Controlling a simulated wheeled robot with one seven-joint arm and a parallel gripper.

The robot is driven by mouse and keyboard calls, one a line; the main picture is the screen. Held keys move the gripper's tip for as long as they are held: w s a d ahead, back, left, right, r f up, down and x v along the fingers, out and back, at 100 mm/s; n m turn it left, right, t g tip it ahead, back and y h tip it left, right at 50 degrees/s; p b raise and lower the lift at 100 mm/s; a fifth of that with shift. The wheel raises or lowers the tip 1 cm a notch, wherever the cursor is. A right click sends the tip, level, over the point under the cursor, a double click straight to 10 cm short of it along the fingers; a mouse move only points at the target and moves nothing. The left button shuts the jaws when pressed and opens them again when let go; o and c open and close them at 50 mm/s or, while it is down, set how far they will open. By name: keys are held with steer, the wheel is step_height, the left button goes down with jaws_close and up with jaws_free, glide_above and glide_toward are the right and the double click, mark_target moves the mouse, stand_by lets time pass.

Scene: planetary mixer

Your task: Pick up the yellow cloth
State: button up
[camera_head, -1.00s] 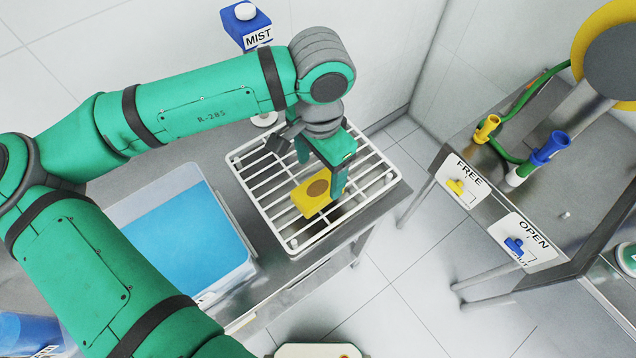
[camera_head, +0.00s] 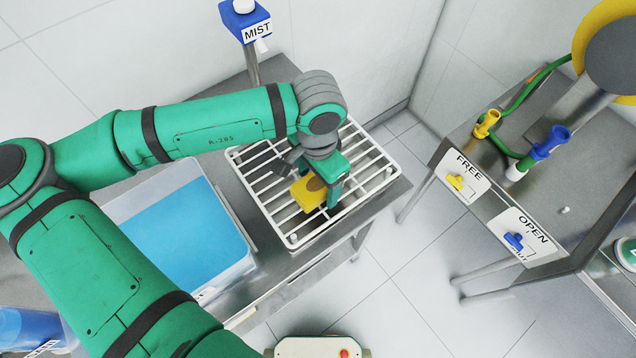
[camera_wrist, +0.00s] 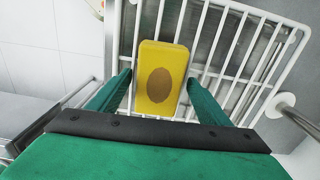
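The yellow cloth (camera_head: 309,192) is a small block-like yellow pad with a brown oval spot. It lies on the white wire rack (camera_head: 292,238). In the wrist view the cloth (camera_wrist: 160,60) sits between the two green fingers of my gripper (camera_wrist: 160,90), with a visible gap on each side. My gripper (camera_head: 322,190) is open and low over the rack at the cloth, whose right part is partly hidden by it in the head view. I cannot tell whether the fingertips touch the rack.
A clear tub of blue liquid (camera_head: 185,238) stands left of the rack. A blue MIST dispenser (camera_head: 245,22) is behind. A metal bench with FREE (camera_head: 462,178) and OPEN (camera_head: 525,237) labelled valves is at right. Floor lies between the benches.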

steer(key=shift+s+a, duration=0.1)
steer(key=shift+a, duration=0.05)
steer(key=c, duration=0.9)
steer(key=shift+c, duration=0.2)
